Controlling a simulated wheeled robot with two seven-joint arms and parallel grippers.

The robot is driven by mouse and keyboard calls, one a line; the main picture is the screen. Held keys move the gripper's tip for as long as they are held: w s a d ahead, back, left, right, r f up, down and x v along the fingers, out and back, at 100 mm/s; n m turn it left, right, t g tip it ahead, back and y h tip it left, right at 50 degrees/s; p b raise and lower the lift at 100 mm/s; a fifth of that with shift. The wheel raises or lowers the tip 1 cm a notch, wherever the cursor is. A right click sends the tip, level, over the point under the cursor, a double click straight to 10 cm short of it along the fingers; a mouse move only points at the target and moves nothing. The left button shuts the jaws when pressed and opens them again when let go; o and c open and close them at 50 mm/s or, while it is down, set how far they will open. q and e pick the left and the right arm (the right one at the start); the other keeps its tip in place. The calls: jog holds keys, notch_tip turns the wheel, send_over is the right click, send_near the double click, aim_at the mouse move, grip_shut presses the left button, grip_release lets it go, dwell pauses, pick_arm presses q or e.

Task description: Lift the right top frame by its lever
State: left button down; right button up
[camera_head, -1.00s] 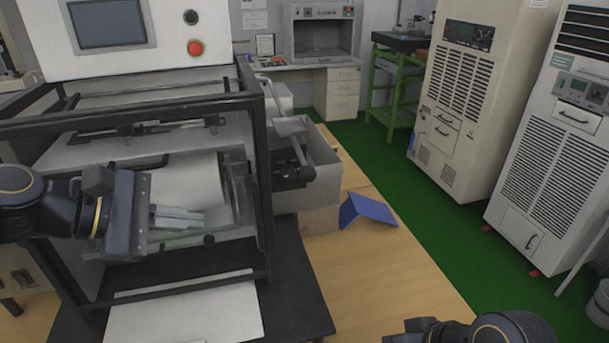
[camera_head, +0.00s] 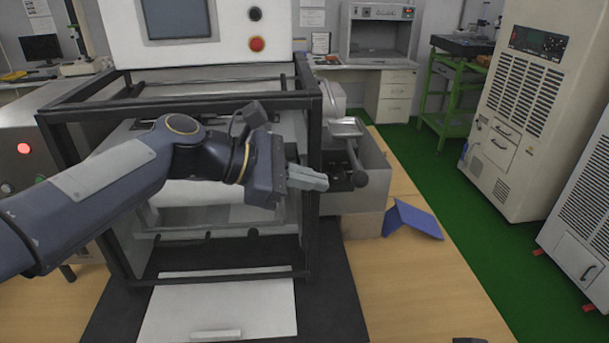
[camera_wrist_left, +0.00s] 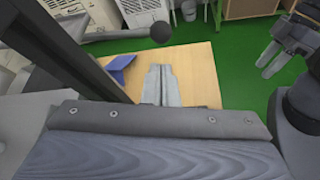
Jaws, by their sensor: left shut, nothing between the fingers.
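The lever, a rod with a dark round knob (camera_head: 378,178), sticks out at the right side of the black-framed machine (camera_head: 312,240). Its knob also shows at the top of the left wrist view (camera_wrist_left: 161,32). A grey top piece (camera_head: 345,127) sits above the lever; whether it is the right top frame I cannot tell. My left gripper (camera_head: 325,183) is shut and empty, left of the knob and in front of the machine's right post. Its closed fingers show in the wrist view (camera_wrist_left: 158,70), apart from the knob. My right gripper (camera_wrist_left: 267,60) shows at upper right there; its jaw state is unclear.
A blue folded piece (camera_head: 412,219) stands on the wooden table (camera_head: 415,295), right of the grey box (camera_head: 362,200). The black frame post is close to my left gripper. Tall cabinets (camera_head: 515,110) stand beyond on green floor.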

pick_arm(q)
jog(key=x, duration=0.6)
jog(key=shift+w, duration=0.1)
